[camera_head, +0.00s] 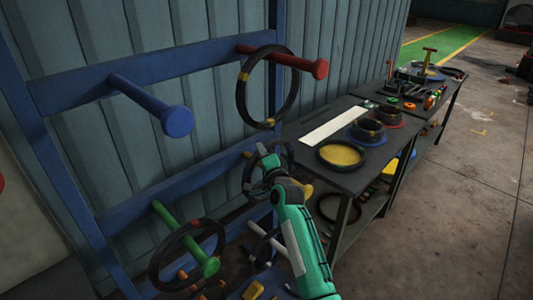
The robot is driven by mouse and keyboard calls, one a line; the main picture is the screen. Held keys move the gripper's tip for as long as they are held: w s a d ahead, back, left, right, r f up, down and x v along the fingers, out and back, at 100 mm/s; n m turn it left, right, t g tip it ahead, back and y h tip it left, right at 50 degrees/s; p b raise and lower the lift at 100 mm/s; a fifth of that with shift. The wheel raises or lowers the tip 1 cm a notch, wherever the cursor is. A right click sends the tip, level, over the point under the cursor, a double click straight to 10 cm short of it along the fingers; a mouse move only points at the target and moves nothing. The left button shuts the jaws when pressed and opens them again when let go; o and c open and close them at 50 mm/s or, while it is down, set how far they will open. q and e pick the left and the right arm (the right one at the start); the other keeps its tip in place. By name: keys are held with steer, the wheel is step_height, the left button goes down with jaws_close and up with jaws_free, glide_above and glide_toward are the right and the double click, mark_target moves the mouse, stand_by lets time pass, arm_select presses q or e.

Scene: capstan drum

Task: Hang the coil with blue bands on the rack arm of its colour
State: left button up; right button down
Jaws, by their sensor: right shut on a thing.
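The blue rack arm (150,103) juts from the upper left of the blue rack, ending in a round knob, with no coil on it. My right gripper (264,160) is at the picture's middle, below and to the right of that arm. It is shut on a dark coil (248,178), partly hidden by the gripper. I cannot make out the colour of this coil's bands. My left gripper is not in view.
A coil with yellow bands (240,100) hangs at the red arm (305,66). Another dark coil (160,268) hangs at the green arm (175,225). A white arm (262,235) is low. The dark table (300,125) at right holds coils and tools.

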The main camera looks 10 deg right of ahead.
steer(key=s+d+p, duration=0.1)
steer(key=s+d, duration=0.8)
steer(key=s, duration=0.3)
steer(key=s+d+f+p, duration=0.1)
steer(key=s+d+p, duration=0.1)
steer(key=s+d, duration=0.7)
steer(key=shift+v, duration=1.5)
